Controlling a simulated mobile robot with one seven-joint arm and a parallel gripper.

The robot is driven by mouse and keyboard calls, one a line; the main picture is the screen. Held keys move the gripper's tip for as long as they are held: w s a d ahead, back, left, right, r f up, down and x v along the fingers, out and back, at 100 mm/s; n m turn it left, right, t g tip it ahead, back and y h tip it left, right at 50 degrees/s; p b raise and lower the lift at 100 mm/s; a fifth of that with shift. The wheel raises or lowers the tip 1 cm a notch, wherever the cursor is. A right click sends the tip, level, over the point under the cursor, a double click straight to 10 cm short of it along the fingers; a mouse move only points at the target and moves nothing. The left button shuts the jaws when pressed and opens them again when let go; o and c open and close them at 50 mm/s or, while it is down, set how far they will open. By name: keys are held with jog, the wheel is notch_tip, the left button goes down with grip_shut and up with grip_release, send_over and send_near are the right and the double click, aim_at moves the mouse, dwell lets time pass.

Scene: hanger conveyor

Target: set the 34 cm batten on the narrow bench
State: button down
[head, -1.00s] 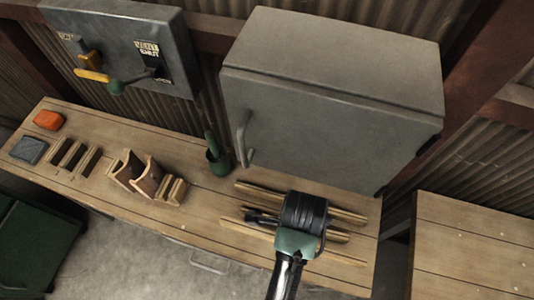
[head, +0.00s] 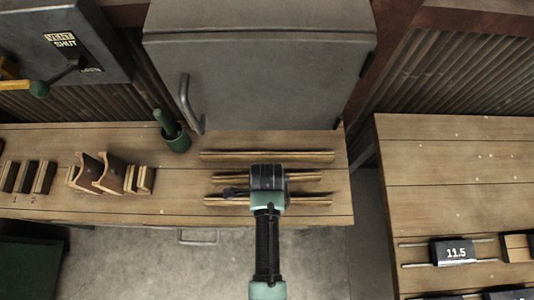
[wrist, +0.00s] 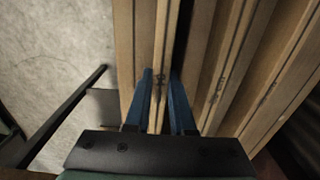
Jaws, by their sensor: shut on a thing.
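Three thin wooden battens lie side by side on the left-hand bench (head: 110,213): a back batten (head: 305,155), a shorter-looking middle batten (head: 305,177) and a front batten (head: 312,201). My gripper (head: 266,190) is over them, pointing down. In the wrist view my gripper's blue fingers (wrist: 162,85) are shut on the front batten (wrist: 162,45), one on each side. I cannot tell whether it is clear of the bench top. Marks on the battens are too small to read, so I cannot tell which is 34 cm.
A grey cabinet (head: 260,75) stands behind the battens. A green cup (head: 177,140) and wooden holders (head: 100,175) are to the left. A second bench (head: 440,190), right across a gap, has clear planks at its back and a block marked 11.5 (head: 453,252) nearer the front.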

jog(key=shift+f, duration=0.15)
jog(key=c, duration=0.8)
grip_release()
jog(key=shift+o, duration=0.2)
notch_tip(320, 180, up, 12)
jog(key=shift+r, duration=0.2)
